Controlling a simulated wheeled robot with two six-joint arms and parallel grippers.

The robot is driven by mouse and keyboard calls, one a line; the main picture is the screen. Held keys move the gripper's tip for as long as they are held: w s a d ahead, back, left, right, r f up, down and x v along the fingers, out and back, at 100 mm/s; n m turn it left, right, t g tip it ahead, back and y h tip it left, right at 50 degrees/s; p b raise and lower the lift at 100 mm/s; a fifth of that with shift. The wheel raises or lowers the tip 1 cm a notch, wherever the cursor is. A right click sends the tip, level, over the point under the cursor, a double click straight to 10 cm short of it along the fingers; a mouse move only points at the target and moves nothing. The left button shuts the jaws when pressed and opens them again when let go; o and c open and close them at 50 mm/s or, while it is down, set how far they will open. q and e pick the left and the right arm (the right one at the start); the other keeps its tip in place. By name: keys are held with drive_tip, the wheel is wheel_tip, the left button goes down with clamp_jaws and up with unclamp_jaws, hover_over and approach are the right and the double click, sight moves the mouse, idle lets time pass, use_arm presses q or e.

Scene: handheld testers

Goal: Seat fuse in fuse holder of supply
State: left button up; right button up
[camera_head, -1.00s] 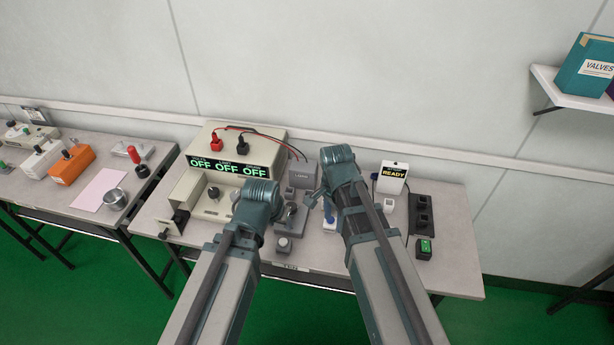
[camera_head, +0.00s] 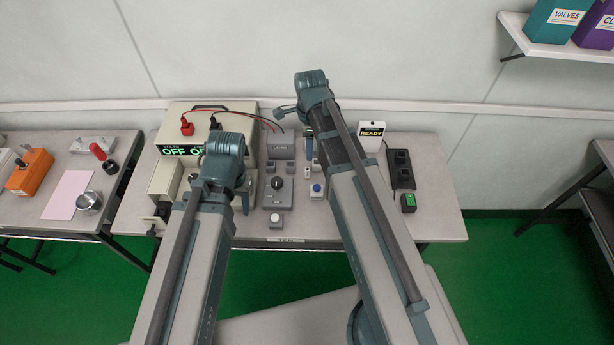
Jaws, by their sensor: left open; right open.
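The supply (camera_head: 178,120) is a beige box at the back left of the middle table, with red and black plugs on top and a green OFF display. My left arm covers part of its front. I cannot make out the fuse or the fuse holder. My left gripper (camera_head: 246,198) is open, mostly hidden under its wrist, in front of the supply's right side. My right gripper (camera_head: 309,146) is open, partly hidden by its arm, above the back of the table right of the grey load box (camera_head: 281,146).
A grey block with a black knob (camera_head: 277,190), a white button box (camera_head: 276,220) and a blue-button box (camera_head: 316,190) stand mid-table. A READY tester (camera_head: 371,136) and a black socket strip (camera_head: 401,170) are at right. A side table (camera_head: 50,225) stands left.

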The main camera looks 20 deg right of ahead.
sight(307, 169)
use_arm(q)
wheel_tip(307, 169, down, 6)
drive_tip(key=b, duration=0.5)
use_arm(e)
wheel_tip(307, 169, down, 6)
drive_tip(key=shift+f, duration=0.1)
use_arm(q)
wheel_tip(307, 169, down, 5)
drive_tip(key=b, duration=0.5)
drive_tip(key=shift+f, duration=0.15)
use_arm(e)
drive_tip(key=f, duration=0.5)
drive_tip(key=shift+s+a, duration=0.1)
drive_tip(key=shift+a, duration=0.25)
clamp_jaws()
